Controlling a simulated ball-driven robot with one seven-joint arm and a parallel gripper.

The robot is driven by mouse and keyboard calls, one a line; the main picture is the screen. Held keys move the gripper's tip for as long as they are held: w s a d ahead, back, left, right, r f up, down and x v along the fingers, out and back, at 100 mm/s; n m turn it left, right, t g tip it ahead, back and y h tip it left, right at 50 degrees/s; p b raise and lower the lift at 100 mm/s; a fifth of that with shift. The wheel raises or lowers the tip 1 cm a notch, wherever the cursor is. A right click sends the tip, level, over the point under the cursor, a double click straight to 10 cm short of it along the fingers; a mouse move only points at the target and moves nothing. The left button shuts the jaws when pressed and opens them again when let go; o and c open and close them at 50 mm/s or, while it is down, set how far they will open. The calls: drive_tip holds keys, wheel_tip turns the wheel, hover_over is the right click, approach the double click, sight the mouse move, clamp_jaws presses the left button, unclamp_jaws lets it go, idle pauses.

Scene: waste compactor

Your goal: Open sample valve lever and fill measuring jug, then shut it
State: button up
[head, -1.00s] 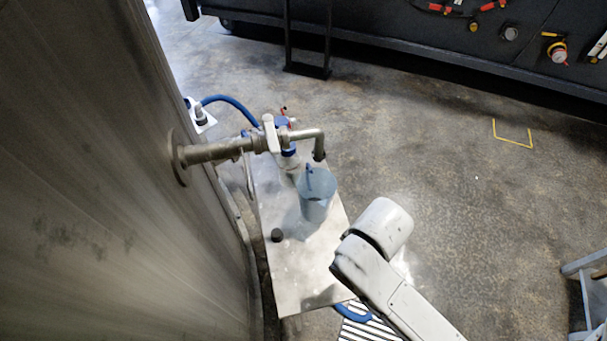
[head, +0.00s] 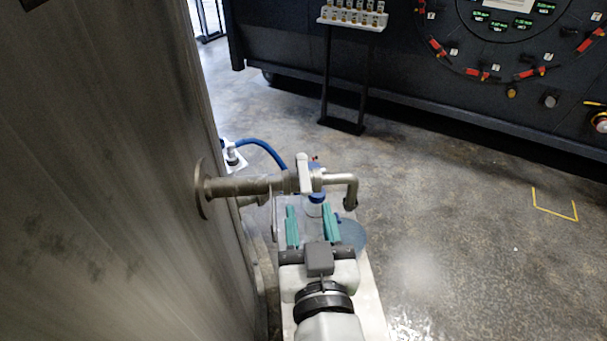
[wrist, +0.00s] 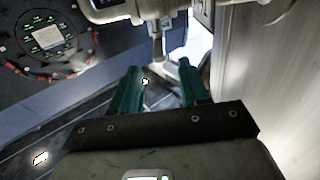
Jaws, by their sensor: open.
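A metal sample pipe (head: 240,186) sticks out of the grey wall and ends in a bent spout (head: 350,190). A pale upright piece on the pipe, probably the valve lever (head: 303,172), stands just before the spout. The translucent blue measuring jug (head: 353,236) is on the metal shelf below the spout, partly hidden by my gripper. Its fill cannot be seen. My gripper (head: 312,226), with teal fingers, is open and empty, just in front of and below the pipe. In the wrist view the open fingers (wrist: 160,82) point toward metal pipework (wrist: 140,10).
The grey tank wall (head: 110,170) is close on the left. A metal shelf (head: 372,300) lies under my gripper. A blue hose (head: 262,150) runs behind the pipe. A black sample stand (head: 328,80) is farther back. The floor to the right is clear.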

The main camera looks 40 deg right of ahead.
sight(302, 164)
drive_tip(key=p+x, duration=0.3)
drive_tip(key=x, duration=0.7)
drive_tip(key=shift+d, duration=0.15)
clamp_jaws()
idle(0.4)
